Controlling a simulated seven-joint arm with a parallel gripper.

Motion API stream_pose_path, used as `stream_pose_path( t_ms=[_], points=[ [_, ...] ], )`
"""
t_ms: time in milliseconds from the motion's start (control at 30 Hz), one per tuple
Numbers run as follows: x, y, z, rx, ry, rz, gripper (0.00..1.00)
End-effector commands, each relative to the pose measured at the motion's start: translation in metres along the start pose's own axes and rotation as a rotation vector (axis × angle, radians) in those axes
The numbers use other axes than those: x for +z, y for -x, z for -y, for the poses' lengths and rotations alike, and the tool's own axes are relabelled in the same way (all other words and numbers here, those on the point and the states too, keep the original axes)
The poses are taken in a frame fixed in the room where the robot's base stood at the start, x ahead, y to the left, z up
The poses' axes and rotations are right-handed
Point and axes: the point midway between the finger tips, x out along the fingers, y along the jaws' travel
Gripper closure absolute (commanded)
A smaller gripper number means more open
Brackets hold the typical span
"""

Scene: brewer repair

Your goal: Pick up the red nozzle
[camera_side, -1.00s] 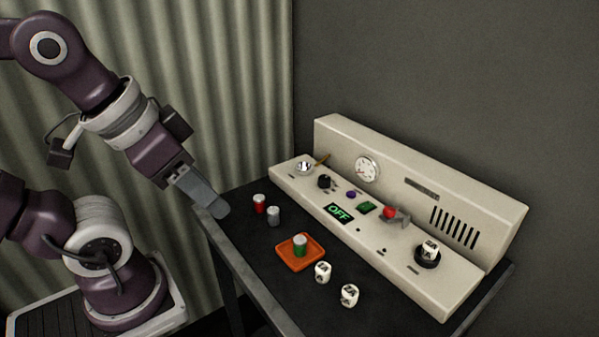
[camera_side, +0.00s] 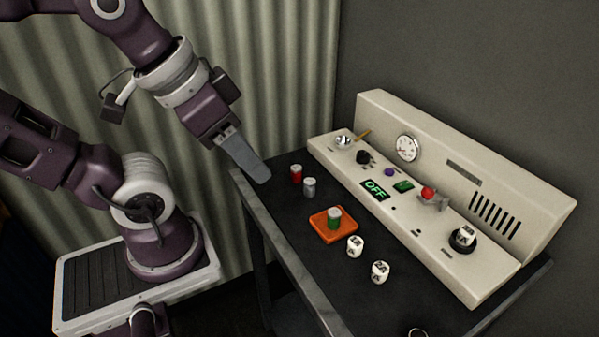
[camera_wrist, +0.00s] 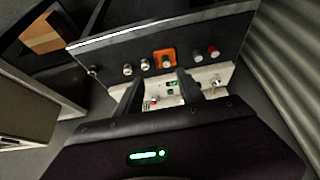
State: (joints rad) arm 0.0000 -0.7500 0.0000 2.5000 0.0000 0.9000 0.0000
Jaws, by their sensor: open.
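The red nozzle (camera_side: 296,174) is a small upright cylinder with a pale top, standing on the dark table near its far left corner. In the wrist view the red nozzle (camera_wrist: 213,52) is at the upper right, outside the space between the fingers. My gripper (camera_side: 262,178) is left of the nozzle in the side view, apart from it and apparently above the table edge. In the wrist view my gripper (camera_wrist: 160,77) shows two spread fingers with nothing held between them. In the side view the fingers overlap and look like one.
A grey nozzle (camera_side: 310,187) stands close beside the red one. An orange tray (camera_side: 322,233) holds a green nozzle (camera_side: 334,218). Two white marked pieces (camera_side: 355,246) (camera_side: 380,271) stand nearer the front. The cream brewer panel (camera_side: 465,165) runs along the table's right side.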

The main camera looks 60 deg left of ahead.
Motion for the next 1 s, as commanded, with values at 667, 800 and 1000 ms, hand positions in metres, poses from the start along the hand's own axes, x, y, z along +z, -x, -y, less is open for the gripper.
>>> stream_pose_path(
  t_ms=[667,800,1000],
  points=[
    [0.0,0.0,0.0,0.0,0.003,0.001,0.5],
    [-0.026,-0.011,0.011,-0.014,0.222,0.066,0.5],
    [-0.096,-0.088,0.082,-0.166,1.068,0.25,0.5]
  ],
)
